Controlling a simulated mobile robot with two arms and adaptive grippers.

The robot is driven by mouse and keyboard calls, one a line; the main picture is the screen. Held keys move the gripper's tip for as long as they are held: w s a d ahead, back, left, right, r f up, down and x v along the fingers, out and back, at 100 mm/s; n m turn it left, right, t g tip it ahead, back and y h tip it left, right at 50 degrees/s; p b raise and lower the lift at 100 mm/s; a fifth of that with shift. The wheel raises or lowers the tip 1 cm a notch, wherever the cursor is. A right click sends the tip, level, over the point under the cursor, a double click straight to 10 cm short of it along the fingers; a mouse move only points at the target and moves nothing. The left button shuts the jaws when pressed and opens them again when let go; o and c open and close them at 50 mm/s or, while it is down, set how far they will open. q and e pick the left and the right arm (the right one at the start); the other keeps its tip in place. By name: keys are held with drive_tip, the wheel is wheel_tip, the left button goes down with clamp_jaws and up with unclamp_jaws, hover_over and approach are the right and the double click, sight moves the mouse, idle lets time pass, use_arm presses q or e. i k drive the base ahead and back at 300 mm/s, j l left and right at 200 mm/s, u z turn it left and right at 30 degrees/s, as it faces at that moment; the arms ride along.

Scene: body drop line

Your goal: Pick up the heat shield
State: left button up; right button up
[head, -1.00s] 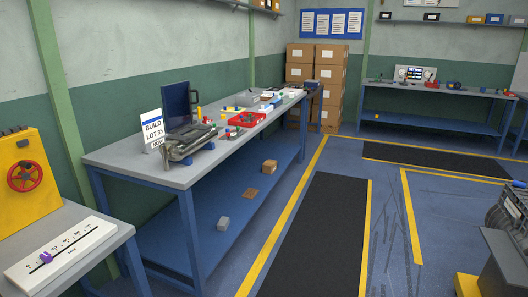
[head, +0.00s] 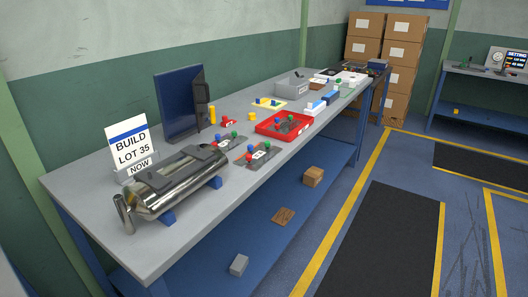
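A shiny metal cylinder like a muffler (head: 165,192) with a bent pipe end lies on blue supports at the near end of the grey workbench (head: 85,190). A darker grey plate lies along its top; it may be the heat shield, but I cannot tell for sure. Two flat grey plates with coloured knobs, one nearer (head: 258,155) and one farther left (head: 225,143), lie beyond the cylinder. Neither of my grippers is in view.
A sign reading "BUILD LOT 35 NOW" (head: 128,145) and a dark monitor (head: 180,105) stand behind the cylinder. A red tray (head: 268,133) and a grey bin (head: 292,86) are farther along. The lower shelf holds small blocks. Floor beside the bench is clear.

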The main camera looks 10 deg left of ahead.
sight(259, 152)
drive_tip(key=i+l+u, duration=0.15)
drive_tip(key=i+u, duration=0.2)
drive_tip(key=i, duration=0.15)
drive_tip(key=i+l+u, duration=0.25)
drive_tip(key=i+u, duration=0.15)
drive_tip(key=i, duration=0.1)
